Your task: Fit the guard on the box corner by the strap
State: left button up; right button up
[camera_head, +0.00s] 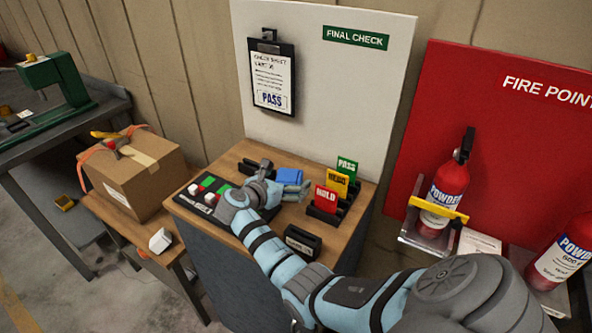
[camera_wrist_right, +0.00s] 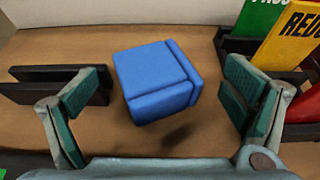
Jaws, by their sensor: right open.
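A cardboard box (camera_head: 145,174) sits on a low wooden table at the left, with an orange strap (camera_head: 88,154) and a strapping tool with a yellow handle (camera_head: 113,143) on top. A small white piece (camera_head: 160,240), possibly the guard, lies on the table in front of the box, apart from it. My right gripper (camera_head: 292,188) is over the wooden check stand, away from the box. In the right wrist view the right gripper (camera_wrist_right: 163,105) is open, its fingers either side of a blue block (camera_wrist_right: 155,80), with gaps on both sides. My left gripper is out of view.
On the check stand, a dark panel (camera_head: 207,200) with green and white parts lies left of my right gripper. A rack with PASS, REDO and HOLD cards (camera_head: 327,199) stands at its right. A dark holder (camera_head: 302,241) is in front. Fire extinguishers (camera_head: 449,184) stand further right.

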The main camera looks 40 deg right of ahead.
aim_at(285, 181)
jog(key=shift+w+d, duration=0.1)
jog(key=shift+w, duration=0.15)
jog(key=shift+s+r, duration=0.15)
jog(key=c, duration=1.1)
jog(key=shift+o, duration=0.2)
notch_tip(285, 181, up, 20)
jog(key=p, duration=0.4)
